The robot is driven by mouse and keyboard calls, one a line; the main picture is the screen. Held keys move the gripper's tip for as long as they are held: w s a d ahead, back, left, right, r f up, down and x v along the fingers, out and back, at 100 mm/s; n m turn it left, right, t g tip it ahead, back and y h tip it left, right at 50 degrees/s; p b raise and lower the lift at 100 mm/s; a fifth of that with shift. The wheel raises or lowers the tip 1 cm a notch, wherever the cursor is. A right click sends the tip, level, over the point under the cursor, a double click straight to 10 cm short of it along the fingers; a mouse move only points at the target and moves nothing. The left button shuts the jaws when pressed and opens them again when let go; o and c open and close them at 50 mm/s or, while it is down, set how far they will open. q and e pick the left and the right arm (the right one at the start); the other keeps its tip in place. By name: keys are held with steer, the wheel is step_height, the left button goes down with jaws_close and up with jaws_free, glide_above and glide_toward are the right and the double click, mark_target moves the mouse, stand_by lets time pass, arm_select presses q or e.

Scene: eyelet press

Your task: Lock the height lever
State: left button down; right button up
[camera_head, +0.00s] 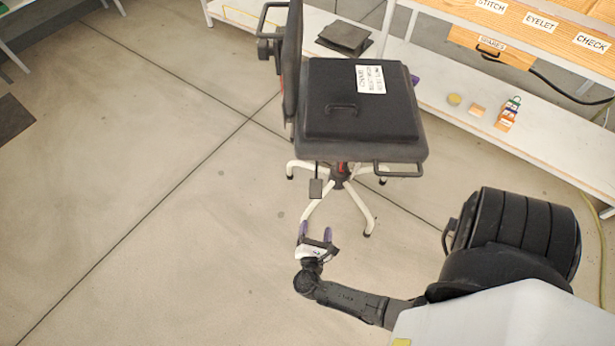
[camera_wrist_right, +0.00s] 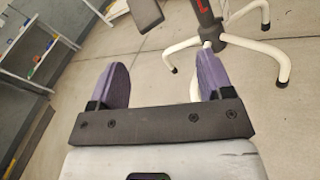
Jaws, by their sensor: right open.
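An office chair stands upright with a black seat (camera_head: 361,138) and a white star base (camera_head: 352,208). A dark paddle, seemingly the height lever (camera_head: 316,188), hangs on a thin rod below the seat's front left. In the right wrist view a dark paddle (camera_wrist_right: 145,12) shows at the top edge, cut off by the frame. My right gripper (camera_head: 315,232) is open and empty, its purple fingers (camera_wrist_right: 162,68) apart. It is below the paddle in the head view, not touching it. I cannot tell whether the lever is locked. My left gripper is not in view.
A black pad with a white label (camera_head: 369,79) lies on the seat. A black armrest loop (camera_head: 398,170) juts from the seat's near edge. A bench with a low white shelf (camera_head: 540,150) stands at the right back.

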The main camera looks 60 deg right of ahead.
mark_target(316, 193)
steer(key=w+d+n+b, duration=0.1)
steer(key=w+d+n, duration=0.1)
steer(key=d, duration=0.1)
steer(key=w+d+n+t+b, duration=0.1)
steer(key=d, duration=0.2)
steer(key=w+d+n+b, duration=0.2)
steer(key=d, duration=0.2)
steer(key=shift+w+d+r+n+t, duration=0.1)
steer(key=shift+w+r+n+t, duration=0.2)
steer(key=shift+w+r+t, duration=0.1)
steer(key=shift+w+d, duration=0.15)
steer(key=shift+d, duration=0.35)
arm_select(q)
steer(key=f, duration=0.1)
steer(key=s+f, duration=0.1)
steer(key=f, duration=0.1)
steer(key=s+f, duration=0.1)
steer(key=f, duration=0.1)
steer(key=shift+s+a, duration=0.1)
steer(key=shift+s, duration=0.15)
arm_select(e)
steer(key=shift+d, duration=0.15)
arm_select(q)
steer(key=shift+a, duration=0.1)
arm_select(e)
steer(key=shift+c, duration=0.2)
